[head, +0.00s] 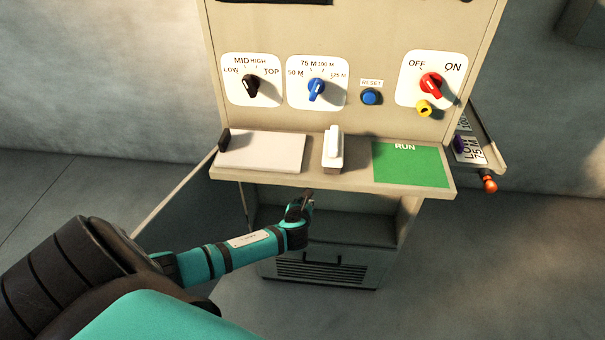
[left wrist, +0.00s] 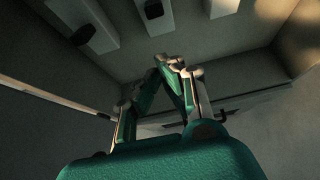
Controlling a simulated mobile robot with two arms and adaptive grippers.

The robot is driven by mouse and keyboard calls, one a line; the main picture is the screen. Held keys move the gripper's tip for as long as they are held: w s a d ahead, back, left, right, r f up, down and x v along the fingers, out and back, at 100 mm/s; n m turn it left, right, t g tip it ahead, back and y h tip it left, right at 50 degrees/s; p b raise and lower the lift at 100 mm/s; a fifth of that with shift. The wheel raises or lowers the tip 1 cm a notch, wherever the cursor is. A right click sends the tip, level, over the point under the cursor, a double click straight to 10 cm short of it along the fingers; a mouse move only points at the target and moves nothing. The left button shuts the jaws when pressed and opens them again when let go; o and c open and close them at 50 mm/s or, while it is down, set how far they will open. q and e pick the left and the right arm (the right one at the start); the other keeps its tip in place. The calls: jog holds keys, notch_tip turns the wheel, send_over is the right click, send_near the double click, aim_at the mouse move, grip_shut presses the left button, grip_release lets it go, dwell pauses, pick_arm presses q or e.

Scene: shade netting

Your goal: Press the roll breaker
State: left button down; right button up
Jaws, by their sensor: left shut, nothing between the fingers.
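A beige control cabinet stands in front of me in the head view; no label on it reads "roll breaker". A white upright block (head: 334,146), like a rocker or lever, stands on its ledge between a white plate (head: 262,152) and a green RUN panel (head: 411,164). I cannot tell for certain which part is the roll breaker. My left gripper (head: 306,196) is shut and empty, below the ledge's front edge and a little left of the white block, apart from it. In the left wrist view its fingertips (left wrist: 170,62) meet. My right gripper is out of view.
Above the ledge are a black knob (head: 250,86), a blue knob (head: 316,89), a blue RESET button (head: 371,97) and a red OFF/ON knob (head: 432,85). An orange-ended lever (head: 489,184) sticks out at right. The cabinet's ledge edge (head: 340,185) overhangs an open recess.

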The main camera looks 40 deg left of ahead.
pick_arm(q)
jog(key=shift+s+d+r, duration=0.2)
jog(key=shift+s+d, duration=0.05)
jog(key=shift+s, duration=0.05)
jog(key=s+d+f+n+g+h, duration=0.25)
jog(key=s+f+n, duration=0.45)
jog(key=s+f, duration=0.4)
jog(key=s+d+f+n+g+h, duration=0.1)
jog(key=s+d+f+n+g, duration=0.2)
jog(key=s+f+n, duration=0.55)
jog(key=s+d+f+n+g+h, duration=0.1)
jog(key=s+d+f+n, duration=0.2)
jog(key=s, duration=0.5)
jog(key=s+d+f+n+g, duration=0.1)
jog(key=s+d+f+n, duration=0.2)
jog(key=s+f, duration=0.3)
jog(key=s+d+f+n+g+h, duration=0.1)
jog(key=s+d+f+n, duration=0.3)
jog(key=s, duration=0.8)
jog(key=shift+s+f+n+h, duration=0.25)
jog(key=shift+f+n+h, duration=0.1)
jog(key=shift+f+n, duration=0.5)
